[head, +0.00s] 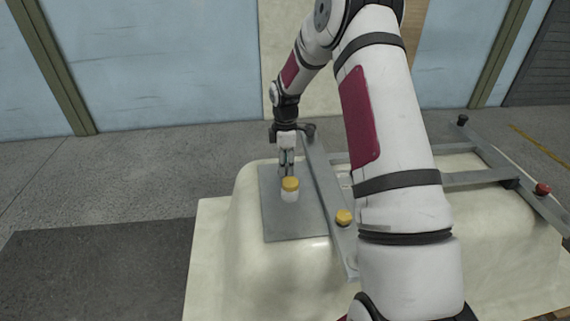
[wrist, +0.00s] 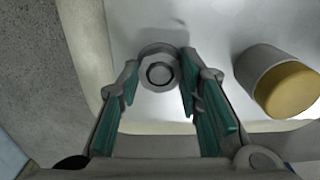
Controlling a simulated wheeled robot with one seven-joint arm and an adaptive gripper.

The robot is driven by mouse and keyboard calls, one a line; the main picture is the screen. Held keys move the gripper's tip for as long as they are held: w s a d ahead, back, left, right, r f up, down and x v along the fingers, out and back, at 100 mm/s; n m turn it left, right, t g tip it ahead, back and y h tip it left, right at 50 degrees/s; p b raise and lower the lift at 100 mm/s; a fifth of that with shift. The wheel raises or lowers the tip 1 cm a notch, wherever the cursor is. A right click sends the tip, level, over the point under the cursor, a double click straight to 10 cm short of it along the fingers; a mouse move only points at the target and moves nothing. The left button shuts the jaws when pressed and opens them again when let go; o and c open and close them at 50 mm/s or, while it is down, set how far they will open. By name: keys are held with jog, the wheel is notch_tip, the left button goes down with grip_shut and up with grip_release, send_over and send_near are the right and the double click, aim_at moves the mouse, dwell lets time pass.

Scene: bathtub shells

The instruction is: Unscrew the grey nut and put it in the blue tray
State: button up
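My gripper (head: 287,165) points down over the grey plate on the tub shell, just behind the yellow-capped cylinder in the head view. In the wrist view, my gripper (wrist: 158,60) is open, with its green-padded fingers apart and nothing held. A round grey piece with a ring at its centre, which looks like the grey nut (wrist: 159,73), shows between and just past the fingertips. I cannot tell whether the fingers touch it. I cannot make out the nut in the head view. No blue tray is visible in either view.
A grey bar frame with a yellow knob (head: 343,217), a red knob (head: 541,189) and a black knob (head: 462,120) lies across the cream tub shell (head: 225,265).

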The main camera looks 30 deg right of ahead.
grip_shut()
jog(key=n+p, duration=0.1)
jog(key=n, duration=0.5)
jog(key=n+p, duration=0.1)
jog(key=n, duration=0.6)
jog(key=o, duration=0.8)
grip_release()
jog(key=shift+c, duration=0.5)
